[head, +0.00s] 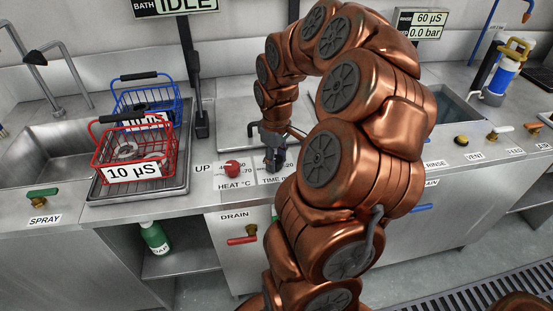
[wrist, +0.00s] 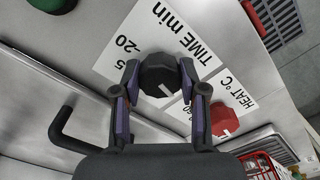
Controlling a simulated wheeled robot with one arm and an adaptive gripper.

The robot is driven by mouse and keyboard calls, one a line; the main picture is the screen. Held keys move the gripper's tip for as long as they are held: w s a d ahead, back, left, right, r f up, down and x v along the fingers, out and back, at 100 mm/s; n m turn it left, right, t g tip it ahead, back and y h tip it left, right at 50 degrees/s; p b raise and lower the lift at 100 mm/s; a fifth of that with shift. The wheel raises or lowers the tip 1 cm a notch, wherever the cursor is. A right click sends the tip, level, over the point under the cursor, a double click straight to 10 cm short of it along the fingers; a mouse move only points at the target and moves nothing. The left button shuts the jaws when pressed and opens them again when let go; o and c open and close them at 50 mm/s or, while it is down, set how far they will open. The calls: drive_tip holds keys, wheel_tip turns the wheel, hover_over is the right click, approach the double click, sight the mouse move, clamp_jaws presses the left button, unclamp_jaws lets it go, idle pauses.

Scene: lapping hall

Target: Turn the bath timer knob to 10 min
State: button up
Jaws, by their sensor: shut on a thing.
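The black bath timer knob (wrist: 152,70) sits on the white TIME min label (wrist: 125,45) in the wrist view. A short pale mark shows on the knob's face, toward its lower right. My gripper (wrist: 158,80) has one finger on each side of the knob and is shut on it. In the head view, my gripper (head: 273,162) points down at the TIME label, and the knob is mostly hidden. The bath display (head: 175,5) reads IDLE.
The red HEAT °C knob (head: 232,168) is close to the left of my gripper. Red (head: 128,151) and blue (head: 150,96) wire baskets stand on a tray further left. A black handle (wrist: 65,130) lies near my gripper in the wrist view.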

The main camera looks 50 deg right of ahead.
drive_tip(key=shift+f+m+b, duration=0.1)
drive_tip(key=shift+m+b, duration=0.2)
drive_tip(key=m+b, duration=0.2)
drive_tip(key=shift+f+m+b, duration=0.15)
drive_tip(key=shift+m+b, duration=0.25)
drive_tip(key=m+b, duration=0.2)
drive_tip(key=m, duration=0.2)
drive_tip(key=shift+b, duration=0.4)
drive_tip(key=m+b, duration=0.1)
drive_tip(key=m, duration=0.3)
drive_tip(key=shift+r+m+b, duration=0.15)
drive_tip(key=shift+m+b, duration=0.05)
drive_tip(key=shift+m, duration=0.85)
drive_tip(key=shift+r+m+b, duration=0.1)
drive_tip(key=shift+m+b, duration=0.1)
drive_tip(key=shift+m, duration=0.85)
drive_tip(key=o, duration=1.1)
drive_tip(key=shift+o, duration=0.2)
